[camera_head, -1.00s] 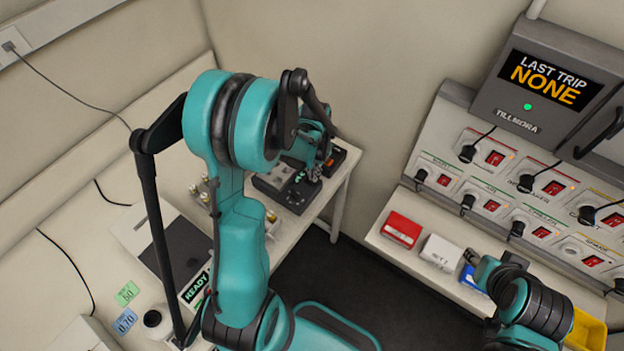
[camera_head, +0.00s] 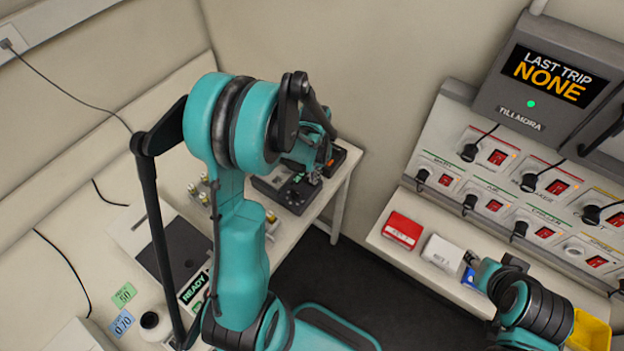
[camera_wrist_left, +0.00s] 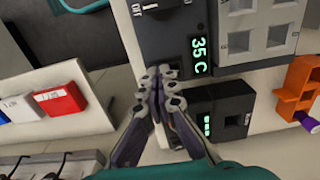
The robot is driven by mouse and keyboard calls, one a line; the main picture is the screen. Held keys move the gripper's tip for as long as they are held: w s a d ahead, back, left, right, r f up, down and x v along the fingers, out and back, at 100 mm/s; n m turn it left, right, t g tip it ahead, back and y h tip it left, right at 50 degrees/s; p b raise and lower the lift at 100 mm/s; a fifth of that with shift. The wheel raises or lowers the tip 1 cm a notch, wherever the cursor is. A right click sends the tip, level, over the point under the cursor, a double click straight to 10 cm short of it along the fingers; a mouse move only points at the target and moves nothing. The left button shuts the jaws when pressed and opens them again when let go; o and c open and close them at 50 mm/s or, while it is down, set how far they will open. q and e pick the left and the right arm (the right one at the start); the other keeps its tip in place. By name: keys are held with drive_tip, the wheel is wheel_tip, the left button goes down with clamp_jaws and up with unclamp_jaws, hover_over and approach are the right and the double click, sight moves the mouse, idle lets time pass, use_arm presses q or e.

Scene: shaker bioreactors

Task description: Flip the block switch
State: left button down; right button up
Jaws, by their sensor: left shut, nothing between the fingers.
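The block (camera_wrist_left: 175,35) is a dark unit with a green "35 C" display in the left wrist view. A pale switch part (camera_wrist_left: 152,8) shows at the top edge beside a label reading "Off"; it is cut off, so its position cannot be told. In the head view the block (camera_head: 268,184) stands on the side table, partly behind my left arm. My left gripper (camera_wrist_left: 160,76) is shut and empty, in front of the block's lower edge in the picture, below the switch. It also shows small in the head view (camera_head: 316,176). My right gripper (camera_head: 472,258) is small by the shelf.
A second dark unit (camera_wrist_left: 222,112) and an orange rack (camera_wrist_left: 298,90) stand close by. In the head view, a red box (camera_head: 402,230) and a white box (camera_head: 441,252) sit on the shelf under a panel of red switches (camera_head: 493,205). A yellow bin (camera_head: 588,332) is lower right.

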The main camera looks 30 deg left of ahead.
use_arm(q)
drive_tip(key=shift+r+p, duration=2.4)
drive_tip(key=shift+r, duration=1.15)
drive_tip(key=shift+s+d+b, duration=0.1)
drive_tip(key=shift+d+b, duration=0.1)
drive_tip(key=shift+b, duration=0.25)
drive_tip(key=s+d+f+n+t+b, duration=0.1)
drive_tip(key=s+d+t+b, duration=0.6)
drive_tip(key=b, duration=0.8)
drive_tip(key=s+d, duration=0.3)
drive_tip(key=s, duration=0.1)
drive_tip(key=shift+f+b, duration=0.25)
drive_tip(key=shift+b, duration=0.1)
